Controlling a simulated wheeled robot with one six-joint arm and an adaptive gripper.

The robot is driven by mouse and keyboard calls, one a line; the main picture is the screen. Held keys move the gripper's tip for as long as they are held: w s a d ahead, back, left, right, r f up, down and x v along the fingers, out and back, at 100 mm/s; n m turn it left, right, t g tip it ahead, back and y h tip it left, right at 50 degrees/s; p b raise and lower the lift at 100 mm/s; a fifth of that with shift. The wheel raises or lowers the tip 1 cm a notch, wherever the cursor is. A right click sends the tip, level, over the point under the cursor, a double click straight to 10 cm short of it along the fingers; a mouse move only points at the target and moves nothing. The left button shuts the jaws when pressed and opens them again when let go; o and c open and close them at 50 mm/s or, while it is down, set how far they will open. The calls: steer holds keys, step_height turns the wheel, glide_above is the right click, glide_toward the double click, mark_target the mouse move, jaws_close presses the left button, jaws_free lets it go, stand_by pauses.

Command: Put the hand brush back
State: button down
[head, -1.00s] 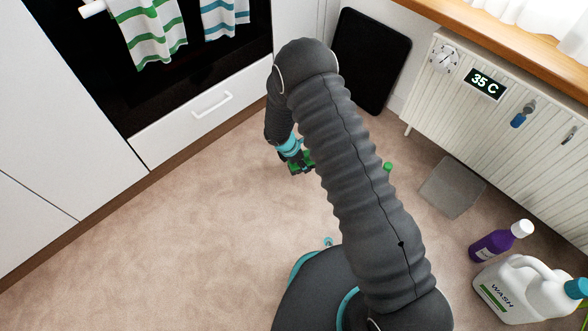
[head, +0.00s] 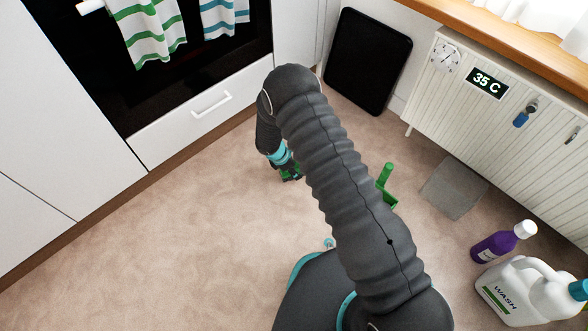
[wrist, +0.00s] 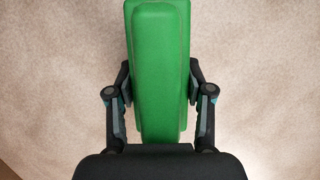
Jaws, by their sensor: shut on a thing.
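My gripper (head: 291,175) is left of the middle in the head view, low over the carpet and partly hidden by my arm. In the wrist view my gripper (wrist: 160,105) is shut on the green hand brush (wrist: 161,60), with a finger on each side of its body. In the head view only a little green of the brush (head: 288,178) shows at the fingers. A green dustpan (head: 386,195) with an upright handle stands on the floor to the right of my arm, partly hidden by it.
A grey mat (head: 454,187) lies before the white radiator (head: 500,125). A black panel (head: 368,60) leans at the back wall. White cabinets (head: 60,120) line the left. The carpet at lower left is clear.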

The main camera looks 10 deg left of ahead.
steer(key=shift+c, duration=2.2)
jaws_free()
steer(key=shift+f, duration=0.1)
steer(key=shift+r, duration=0.25)
steer(key=p+v, duration=0.2)
steer(key=v, duration=1)
steer(key=s+d+r+m+y, duration=0.1)
steer(key=d+r+m, duration=0.4)
steer(key=r, duration=0.6)
steer(key=d+r+m, duration=0.3)
steer(key=d+r, duration=0.3)
steer(key=r, duration=0.4)
steer(key=s+d+r+m+y, duration=0.1)
steer(key=d+r+m, duration=0.4)
steer(key=r, duration=0.6)
steer(key=s+d+r+m+t+y, duration=0.1)
steer(key=s+d+r+m, duration=0.3)
steer(key=s+d+r, duration=0.55)
steer(key=s+d+r+m+t, duration=0.1)
steer(key=s+d+r+m, duration=0.1)
steer(key=s, duration=0.5)
steer(key=s+d+r+m+t+y, duration=0.1)
steer(key=s+d+r+m, duration=0.1)
steer(key=s+m, duration=0.3)
steer(key=shift+s, duration=1.1)
